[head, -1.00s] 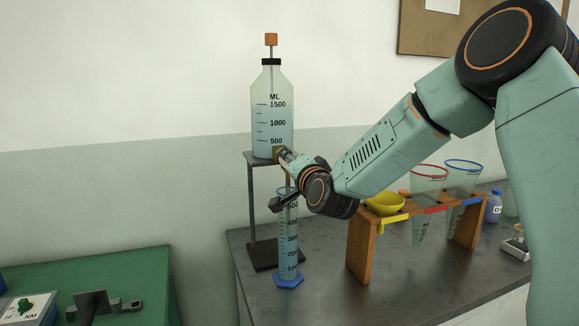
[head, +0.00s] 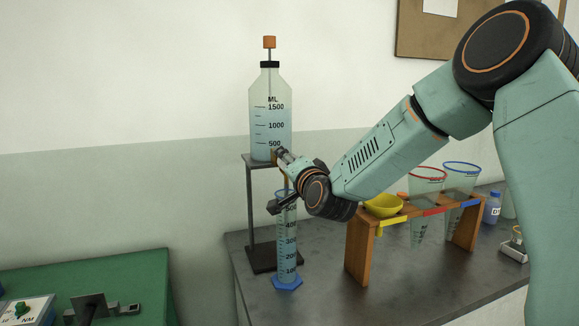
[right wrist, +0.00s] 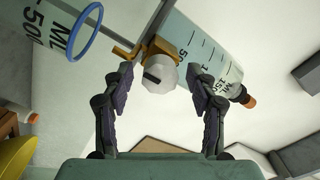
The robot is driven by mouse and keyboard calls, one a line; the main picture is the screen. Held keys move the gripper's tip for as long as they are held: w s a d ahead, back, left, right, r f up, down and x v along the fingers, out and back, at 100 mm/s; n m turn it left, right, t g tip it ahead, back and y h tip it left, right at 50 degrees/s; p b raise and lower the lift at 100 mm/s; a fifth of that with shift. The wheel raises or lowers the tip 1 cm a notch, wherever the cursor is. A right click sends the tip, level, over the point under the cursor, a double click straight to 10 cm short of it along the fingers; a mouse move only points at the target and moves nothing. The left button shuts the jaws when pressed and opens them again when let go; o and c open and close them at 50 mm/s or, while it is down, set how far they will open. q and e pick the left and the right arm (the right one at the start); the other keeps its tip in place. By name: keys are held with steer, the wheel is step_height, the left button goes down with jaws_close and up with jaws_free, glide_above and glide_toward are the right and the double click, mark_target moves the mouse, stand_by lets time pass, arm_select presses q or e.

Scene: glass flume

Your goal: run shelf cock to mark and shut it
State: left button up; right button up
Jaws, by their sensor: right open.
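The clear shelf bottle (head: 270,112), marked in ML, stands upright on a dark metal stand (head: 262,258) and holds bluish liquid. Its brass cock (head: 274,156) is at its base, mostly hidden by my right gripper (head: 278,180). In the right wrist view, the cock's pale round knob (right wrist: 160,76) with a dark bar lies between the open fingers of my right gripper (right wrist: 160,88), with no clear contact. The graduated cylinder (head: 288,240) on a blue foot stands below, partly behind the gripper. Its blue rim also shows in the right wrist view (right wrist: 73,48). Its liquid level is unclear.
A small blue bottle (head: 492,209) stands further right. A green table (head: 130,275) with instruments is at the left.

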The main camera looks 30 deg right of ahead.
steer(key=v, duration=1.2)
steer(key=shift+s+a, duration=0.1)
stand_by(0.5)
